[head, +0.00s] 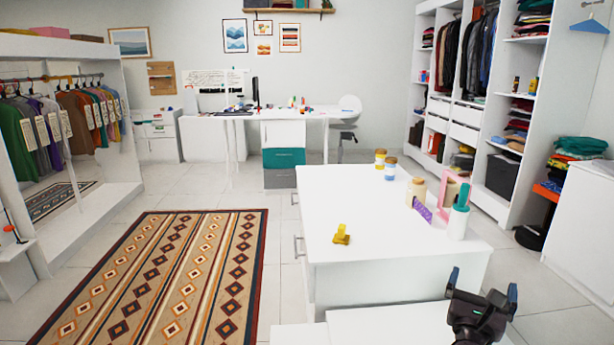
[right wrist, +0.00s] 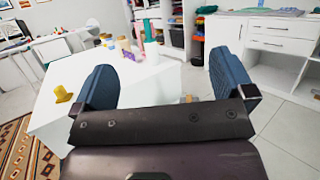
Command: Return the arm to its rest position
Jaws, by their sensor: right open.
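My right gripper (head: 482,288) is at the lower right of the head view, near the front right corner of the white island table (head: 385,255). Its two dark blue-grey fingers stand wide apart with nothing between them. The right wrist view shows the same open fingers (right wrist: 165,82) with the white island behind them. My left gripper is not in the head view.
A yellow object (head: 341,235) sits alone on the island. Jars (head: 416,192), a purple item, a pink frame (head: 453,190) and a green-topped bottle (head: 458,222) stand at its right side. A patterned rug (head: 170,275) lies left. A white cabinet (head: 585,215) stands right, with bare floor between.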

